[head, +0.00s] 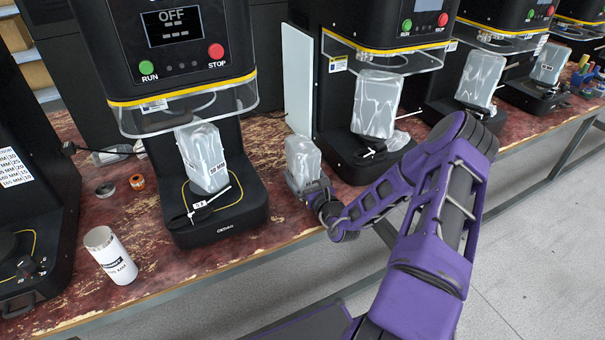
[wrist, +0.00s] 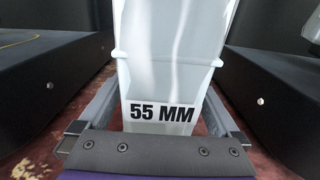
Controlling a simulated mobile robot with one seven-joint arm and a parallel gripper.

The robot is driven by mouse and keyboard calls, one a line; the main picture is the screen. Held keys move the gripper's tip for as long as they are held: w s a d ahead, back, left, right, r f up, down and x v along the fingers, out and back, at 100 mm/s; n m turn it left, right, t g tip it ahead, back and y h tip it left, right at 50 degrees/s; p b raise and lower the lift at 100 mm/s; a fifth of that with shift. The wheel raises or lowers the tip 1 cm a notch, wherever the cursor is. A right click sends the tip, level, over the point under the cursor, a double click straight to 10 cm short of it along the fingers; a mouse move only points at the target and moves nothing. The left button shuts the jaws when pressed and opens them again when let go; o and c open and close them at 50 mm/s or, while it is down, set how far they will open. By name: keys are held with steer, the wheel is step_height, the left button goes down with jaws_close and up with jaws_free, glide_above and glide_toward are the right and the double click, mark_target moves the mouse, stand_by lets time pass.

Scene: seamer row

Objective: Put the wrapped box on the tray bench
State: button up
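A wrapped box in clear, shiny film (head: 303,160) stands upright in the gap between two black seamers, near the bench's front edge. In the wrist view this box (wrist: 165,70) is close up, with a "55 MM" label low on its face. My gripper (head: 312,190) is low at the box, and its two fingers (wrist: 165,100) lie one on each side of it. I cannot tell whether the fingers press on it. Other wrapped boxes stand on the seamers, one (head: 203,157) on the nearest seamer and another (head: 377,103) on the seamer to its right. I cannot make out which surface is the tray bench.
The nearest seamer (head: 215,215) stands left of my gripper and the second seamer (head: 345,150) stands right, leaving a narrow gap. A white can (head: 110,255), an orange ring (head: 137,182) and a grey ring (head: 105,189) are on the red-brown bench (head: 150,235). Grey floor is clear at right.

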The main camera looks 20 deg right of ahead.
steer(key=shift+r, duration=0.15)
steer(key=shift+s, duration=0.25)
steer(key=s, duration=0.7)
steer(key=s+p, duration=0.1)
steer(key=s, duration=0.3)
steer(key=shift+s+d, duration=0.25)
steer(key=shift+s, duration=0.05)
